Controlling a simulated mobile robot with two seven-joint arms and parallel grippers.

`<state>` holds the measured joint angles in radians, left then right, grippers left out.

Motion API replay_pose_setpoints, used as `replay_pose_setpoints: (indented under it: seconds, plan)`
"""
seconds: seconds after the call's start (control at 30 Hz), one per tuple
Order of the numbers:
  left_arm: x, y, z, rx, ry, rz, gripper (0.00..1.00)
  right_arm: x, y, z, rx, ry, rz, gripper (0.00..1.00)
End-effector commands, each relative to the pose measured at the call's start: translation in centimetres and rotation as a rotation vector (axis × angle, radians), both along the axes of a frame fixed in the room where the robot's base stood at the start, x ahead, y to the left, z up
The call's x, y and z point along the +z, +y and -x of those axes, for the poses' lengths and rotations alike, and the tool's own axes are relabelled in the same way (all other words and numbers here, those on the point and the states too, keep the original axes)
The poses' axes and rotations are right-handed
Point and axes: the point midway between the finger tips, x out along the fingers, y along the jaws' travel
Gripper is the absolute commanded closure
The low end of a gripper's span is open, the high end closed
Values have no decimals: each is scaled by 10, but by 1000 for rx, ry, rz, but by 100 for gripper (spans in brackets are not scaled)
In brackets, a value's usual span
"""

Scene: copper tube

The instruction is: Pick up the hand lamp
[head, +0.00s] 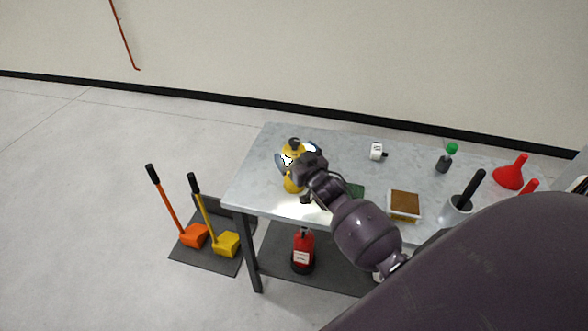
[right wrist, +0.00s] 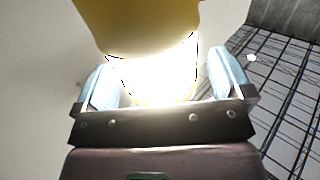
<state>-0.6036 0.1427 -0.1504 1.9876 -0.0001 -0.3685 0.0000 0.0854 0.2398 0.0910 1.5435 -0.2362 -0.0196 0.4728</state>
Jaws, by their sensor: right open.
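The hand lamp looks like a yellow body (head: 291,184) with a dark top, upright near the left end of the grey table (head: 255,180). My right gripper (head: 297,154) is at the lamp, its light blue fingertips spread to either side of it. The arm hides part of the lamp. In the right wrist view the yellow lamp body (right wrist: 135,25) fills the top, and a bright white glow lies between the two open fingers (right wrist: 165,78). I cannot tell whether either finger touches it. My left gripper is not in view.
A red canister (head: 303,252) stands below.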

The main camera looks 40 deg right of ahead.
Motion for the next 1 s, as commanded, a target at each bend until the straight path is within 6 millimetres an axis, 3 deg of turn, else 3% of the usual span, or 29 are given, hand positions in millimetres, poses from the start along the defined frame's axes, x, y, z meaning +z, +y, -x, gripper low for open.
replay_pose_setpoints:
  seconds: [0.33,0.87,1.0]
  plan:
    - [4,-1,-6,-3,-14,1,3,0,-1,-8,0,1,1,2]
    - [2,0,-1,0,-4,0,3,0,0,-7,0,1,0,82]
    - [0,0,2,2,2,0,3,1,0,-8,0,-1,0,83]
